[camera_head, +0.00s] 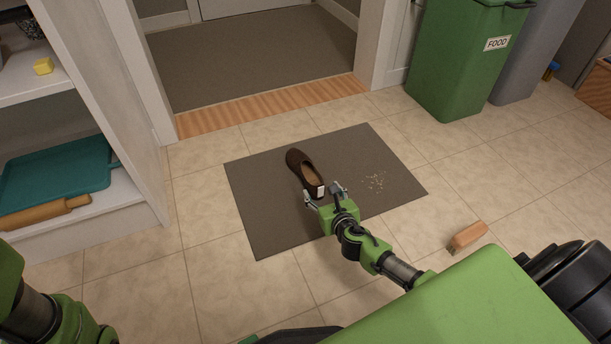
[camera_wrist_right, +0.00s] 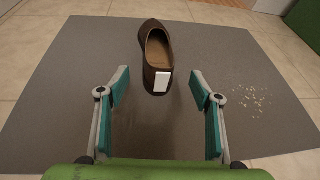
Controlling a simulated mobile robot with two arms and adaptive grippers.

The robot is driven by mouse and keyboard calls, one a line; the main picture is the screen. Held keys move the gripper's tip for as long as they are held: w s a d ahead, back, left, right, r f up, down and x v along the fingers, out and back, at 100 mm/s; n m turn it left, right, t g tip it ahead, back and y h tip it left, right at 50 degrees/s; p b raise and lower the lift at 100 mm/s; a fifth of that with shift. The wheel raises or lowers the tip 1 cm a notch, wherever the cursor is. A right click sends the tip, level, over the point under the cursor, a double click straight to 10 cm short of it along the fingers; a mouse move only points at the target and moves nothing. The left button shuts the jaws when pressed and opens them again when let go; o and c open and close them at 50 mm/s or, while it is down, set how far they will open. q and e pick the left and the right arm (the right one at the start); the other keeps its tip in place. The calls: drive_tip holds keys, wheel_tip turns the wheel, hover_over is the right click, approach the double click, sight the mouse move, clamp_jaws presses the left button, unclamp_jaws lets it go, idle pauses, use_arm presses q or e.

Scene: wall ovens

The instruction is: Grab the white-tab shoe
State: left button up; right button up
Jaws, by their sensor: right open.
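A brown shoe (camera_head: 304,169) with a white tab on its heel lies on the grey mat (camera_head: 263,221) on the floor. In the right wrist view the shoe (camera_wrist_right: 155,58) is upright, its heel and white tab facing me. My right gripper (camera_head: 325,194) is open and empty, just behind the heel. In the right wrist view its fingertips (camera_wrist_right: 160,88) stand apart at both sides of the heel, with the shoe centred between them, mostly beyond the tips. My left arm shows at the lower left of the head view, but its gripper is not seen.
Light crumbs (camera_head: 375,182) lie on the mat to the right of the shoe. A wooden-backed brush (camera_head: 468,236) lies on the tiles at the right. A green FOOD bin (camera_head: 461,62) stands at the back right. White shelves with a teal tray (camera_head: 58,177) stand at the left. A doorway opens behind the mat.

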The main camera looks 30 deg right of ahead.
sight(318, 186)
drive_tip(key=b+x, duration=0.2)
drive_tip(key=x, duration=0.3)
drive_tip(key=shift+f, duration=0.15)
drive_tip(key=b+x, duration=0.4)
drive_tip(key=shift+a+f, duration=0.1)
drive_tip(key=shift+a, duration=0.15)
drive_tip(key=shift+w+d+f+b, duration=0.15)
drive_tip(key=shift+w+b, duration=0.2)
drive_tip(key=shift+w, duration=0.2)
drive_tip(key=c, duration=1.4)
